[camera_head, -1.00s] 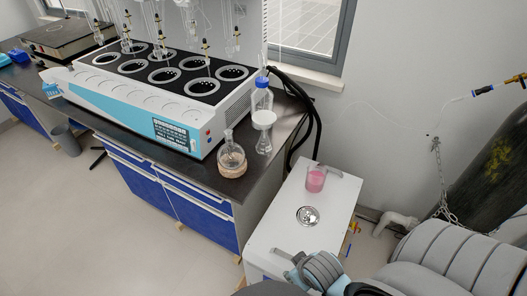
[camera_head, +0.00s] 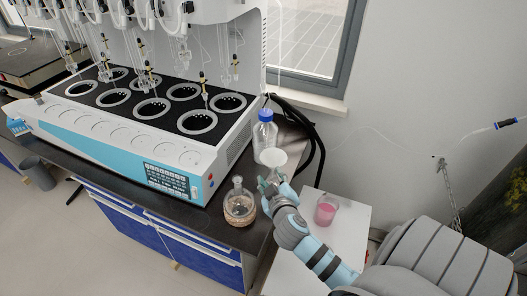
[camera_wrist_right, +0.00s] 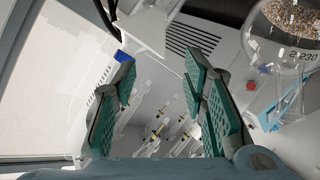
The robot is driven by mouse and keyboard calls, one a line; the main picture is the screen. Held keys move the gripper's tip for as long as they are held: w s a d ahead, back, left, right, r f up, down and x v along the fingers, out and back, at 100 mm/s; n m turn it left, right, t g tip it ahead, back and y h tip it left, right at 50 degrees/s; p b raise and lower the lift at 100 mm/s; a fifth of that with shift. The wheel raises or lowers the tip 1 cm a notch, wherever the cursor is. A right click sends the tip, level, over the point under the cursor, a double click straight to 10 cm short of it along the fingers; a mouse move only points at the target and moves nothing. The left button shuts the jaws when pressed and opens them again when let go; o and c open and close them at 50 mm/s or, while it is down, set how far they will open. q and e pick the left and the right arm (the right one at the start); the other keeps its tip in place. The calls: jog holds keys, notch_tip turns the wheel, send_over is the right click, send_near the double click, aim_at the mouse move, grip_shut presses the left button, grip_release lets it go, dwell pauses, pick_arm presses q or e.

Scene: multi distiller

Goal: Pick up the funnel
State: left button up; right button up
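The white funnel (camera_head: 272,157) sits upright at the right end of the dark bench, in front of a blue-capped clear bottle (camera_head: 264,137). My right gripper (camera_head: 270,183) is just below and in front of the funnel in the head view and hides what lies under it. In the right wrist view, my right gripper (camera_wrist_right: 157,75) has its green-padded fingers spread with nothing held between them. A white shape that looks like the funnel (camera_wrist_right: 143,30) lies beyond the fingertips, near the bottle's blue cap (camera_wrist_right: 122,57). My left gripper is out of view.
A round flask with brown grains (camera_head: 239,205) stands close left of my right gripper. The large distiller (camera_head: 125,150) fills the bench to the left, with hanging glassware. A beaker of pink liquid (camera_head: 326,209) stands on the white cabinet (camera_head: 350,215) at right.

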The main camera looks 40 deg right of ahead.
aim_at(266, 162)
jog(key=b+x, duration=0.1)
jog(key=x, duration=1)
jog(key=shift+a+f, duration=0.1)
jog(key=shift+f, duration=0.1)
jog(key=shift+w+d, duration=0.25)
jog(key=shift+s+r, duration=0.15)
jog(key=shift+s, duration=0.1)
jog(key=shift+c, duration=1.3)
jog(key=shift+w, duration=0.1)
jog(key=c, duration=0.6)
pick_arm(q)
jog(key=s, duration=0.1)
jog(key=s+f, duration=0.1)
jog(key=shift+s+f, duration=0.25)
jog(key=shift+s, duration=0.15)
pick_arm(e)
grip_shut()
